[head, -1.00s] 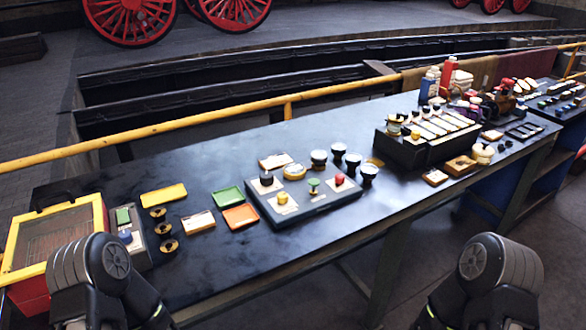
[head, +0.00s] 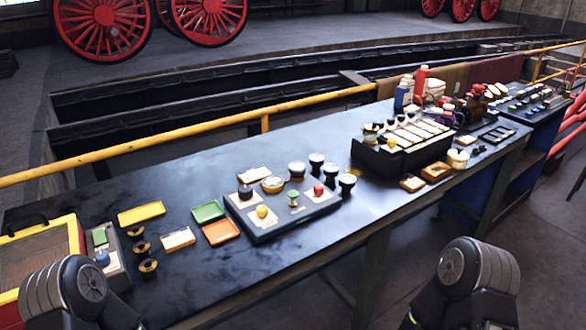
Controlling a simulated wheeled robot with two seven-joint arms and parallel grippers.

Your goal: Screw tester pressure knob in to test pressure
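A small grey unit (head: 112,262) with a green panel (head: 100,237) and a blue knob (head: 102,258) stands at the left of the bench. It may be the tester. A grey board (head: 270,226) at mid-bench carries black, yellow (head: 262,211), green (head: 293,198) and red (head: 318,190) knobs. I cannot tell for certain which is the pressure knob, or read any pressure. My two arms show at the bottom left and bottom right, apart from these things. Both grippers are out of the picture.
The dark bench (head: 205,283) runs from lower left to upper right. A red and yellow case (head: 78,236), a yellow tray (head: 141,213), a green tray (head: 208,211) and an orange tray (head: 221,232) sit on it. A black rack (head: 375,160) stands farther right. A yellow rail (head: 180,146) runs behind.

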